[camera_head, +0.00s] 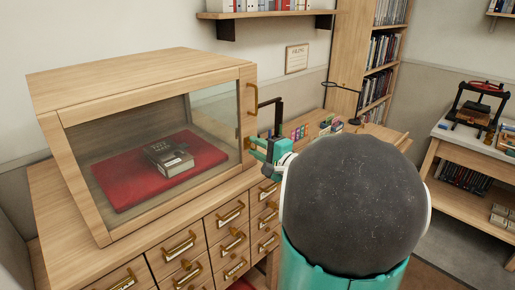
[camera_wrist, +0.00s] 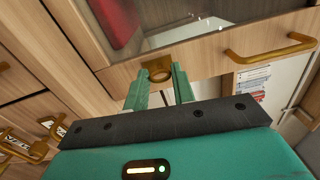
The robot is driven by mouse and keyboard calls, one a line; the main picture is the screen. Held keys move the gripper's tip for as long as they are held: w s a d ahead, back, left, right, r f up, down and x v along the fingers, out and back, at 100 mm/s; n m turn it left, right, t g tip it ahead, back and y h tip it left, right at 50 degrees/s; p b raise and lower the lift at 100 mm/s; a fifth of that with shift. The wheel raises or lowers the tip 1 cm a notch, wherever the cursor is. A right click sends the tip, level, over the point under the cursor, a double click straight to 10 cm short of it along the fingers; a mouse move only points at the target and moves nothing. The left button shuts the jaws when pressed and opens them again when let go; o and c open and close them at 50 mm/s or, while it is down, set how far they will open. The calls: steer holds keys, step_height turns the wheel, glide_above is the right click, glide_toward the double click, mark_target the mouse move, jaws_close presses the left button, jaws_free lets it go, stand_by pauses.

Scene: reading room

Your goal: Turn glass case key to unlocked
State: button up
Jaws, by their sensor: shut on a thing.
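The wooden glass case (camera_head: 140,76) stands on a drawer cabinet at the left of the head view, its glass front closed. A dark book lies on a red cushion (camera_head: 120,195) inside. In the wrist view a brass key (camera_wrist: 158,70) sits at the lock on the case's wooden front frame. My gripper (camera_wrist: 158,82) has its two green fingers on either side of the key, shut on it. In the head view my gripper (camera_head: 260,148) is at the right end of the case front, and the key is hidden there. I cannot tell the key's exact angle.
A brass handle (camera_head: 252,98) is on the case's right frame, close to my gripper. Drawers with brass pulls (camera_head: 230,214) lie below. Small coloured items stand on the wooden top to the right. A bookcase (camera_head: 350,65) and a side table are farther right.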

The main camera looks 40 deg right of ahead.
steer(key=shift+n, duration=0.6)
steer(key=o, duration=1)
steer(key=s, duration=1.3)
steer(key=shift+s+d, duration=0.2)
steer(key=shift+s, duration=0.2)
steer(key=shift+a, duration=0.1)
